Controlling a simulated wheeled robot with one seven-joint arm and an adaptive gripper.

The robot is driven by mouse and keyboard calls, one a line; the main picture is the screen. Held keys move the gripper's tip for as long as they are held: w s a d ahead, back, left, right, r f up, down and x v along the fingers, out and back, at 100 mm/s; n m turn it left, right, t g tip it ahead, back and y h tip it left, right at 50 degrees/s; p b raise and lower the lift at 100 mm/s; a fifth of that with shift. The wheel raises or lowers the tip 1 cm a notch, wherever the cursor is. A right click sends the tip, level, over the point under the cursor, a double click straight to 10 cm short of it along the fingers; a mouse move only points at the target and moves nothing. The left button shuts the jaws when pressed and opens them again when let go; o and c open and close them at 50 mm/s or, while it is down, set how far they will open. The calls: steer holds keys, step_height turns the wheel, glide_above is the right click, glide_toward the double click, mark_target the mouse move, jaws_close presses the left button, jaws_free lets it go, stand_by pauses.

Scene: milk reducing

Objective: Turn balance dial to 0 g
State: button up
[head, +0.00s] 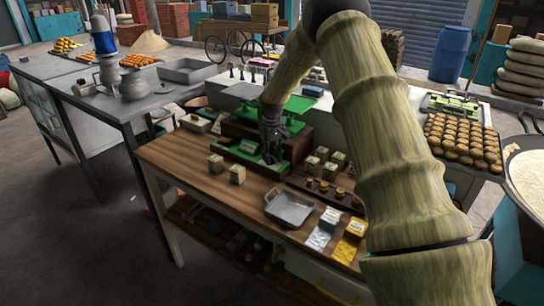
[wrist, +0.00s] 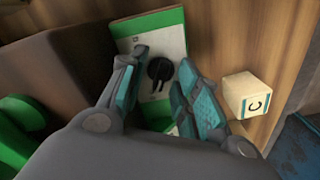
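The balance (head: 262,140) stands on the wooden table, brown and green with a green top. In the wrist view its pale front panel with green edges (wrist: 165,32) carries a round black dial (wrist: 159,70) with a raised grip. My gripper (wrist: 162,92) is open, its two teal-padded fingers on either side of the dial, apart from it as far as I can see. In the head view my gripper (head: 270,150) is small and dark in front of the balance and hides the dial. The dial's marks are too small to read.
A pale lettered cube (wrist: 248,95) sits close to the right finger. A metal tray (head: 290,208) and several weights (head: 325,186) lie in front and right. The table's left front (head: 190,165) is clear.

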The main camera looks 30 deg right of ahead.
mark_target(272, 157)
step_height(272, 157, up, 12)
stand_by(0.6)
stand_by(0.5)
